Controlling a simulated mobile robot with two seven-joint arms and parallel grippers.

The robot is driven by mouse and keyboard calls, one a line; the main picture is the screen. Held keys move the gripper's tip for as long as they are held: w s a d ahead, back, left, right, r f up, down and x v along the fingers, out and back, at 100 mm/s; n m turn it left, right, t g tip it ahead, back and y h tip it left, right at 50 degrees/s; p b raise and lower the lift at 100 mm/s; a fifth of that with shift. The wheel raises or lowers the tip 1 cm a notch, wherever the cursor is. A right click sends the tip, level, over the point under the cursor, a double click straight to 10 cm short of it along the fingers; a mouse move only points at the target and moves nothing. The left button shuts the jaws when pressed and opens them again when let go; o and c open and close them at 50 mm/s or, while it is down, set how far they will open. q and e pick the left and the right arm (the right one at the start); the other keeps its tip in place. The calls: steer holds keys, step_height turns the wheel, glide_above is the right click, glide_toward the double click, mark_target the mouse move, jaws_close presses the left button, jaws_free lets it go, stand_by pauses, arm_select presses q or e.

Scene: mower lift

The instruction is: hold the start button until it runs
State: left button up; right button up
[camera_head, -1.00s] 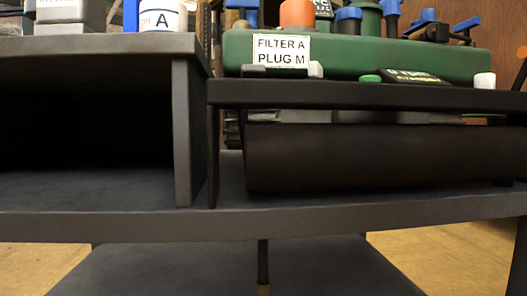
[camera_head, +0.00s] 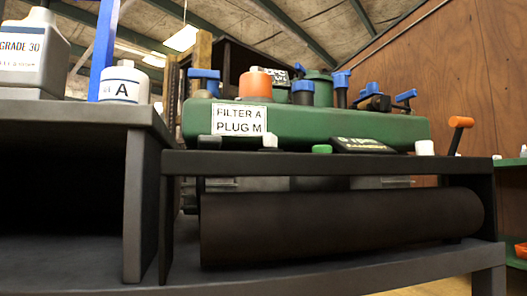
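A small green button-like cap (camera_head: 322,149) sits on the dark shelf top in front of the green machine (camera_head: 300,122). A black display panel (camera_head: 362,145) with small green text is just right of it; the text is too small to read. The machine has a white label (camera_head: 240,119) reading "FILTER A PLUG M", an orange cap (camera_head: 254,87) and several blue-handled fittings. Neither of my grippers is in view.
A grey bottle (camera_head: 30,50) marked "GRADE 30" and a white jar (camera_head: 124,84) marked "A" stand on the left bench. A dark cylinder (camera_head: 335,225) lies under the shelf. An orange-handled lever (camera_head: 460,122) stands at the right end. White pieces flank the green cap.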

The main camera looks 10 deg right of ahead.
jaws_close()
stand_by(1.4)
